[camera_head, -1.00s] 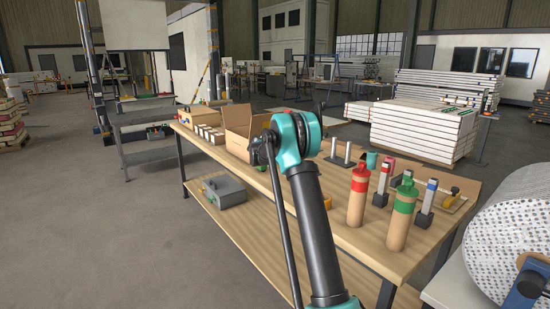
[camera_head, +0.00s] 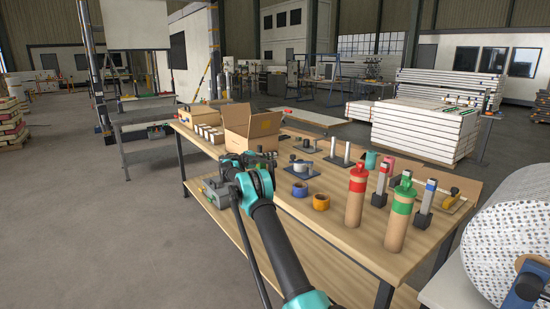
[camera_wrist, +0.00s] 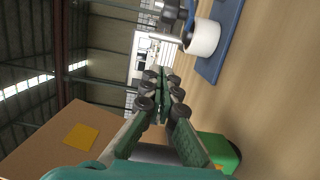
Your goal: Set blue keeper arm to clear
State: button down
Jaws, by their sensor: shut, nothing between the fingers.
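A grey upright piece with a blue band (camera_head: 424,204) on a black base stands at the right of the workbench in the head view. It is the likeliest blue keeper arm, but its setting is too small to read. Similar uprights with red (camera_head: 384,182) and green tops stand beside it, the green one partly hidden by a green-capped tube. My gripper (camera_wrist: 160,95) is shut and empty in the wrist view. In the head view it is small and partly hidden behind my arm, near the open cardboard box, well left of the blue-banded upright.
Red-capped (camera_head: 355,197) and green-capped (camera_head: 398,220) tubes stand before the uprights. The open box (camera_head: 236,128) is close by. The wrist view shows a white roll (camera_wrist: 203,37) on a blue plate (camera_wrist: 224,35).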

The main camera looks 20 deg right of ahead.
jog(key=s+d, duration=0.2)
jog(key=d, duration=0.5)
jog(key=shift+s+d, duration=0.25)
jog(key=shift+d, duration=0.1)
jog(key=shift+s+a, duration=0.1)
jog(key=shift+s, duration=0.05)
dwell(0.4)
jog(key=shift+s+a+n+t, duration=0.1)
jog(key=shift+s+n+t, duration=0.05)
jog(key=shift+n+t, duration=0.2)
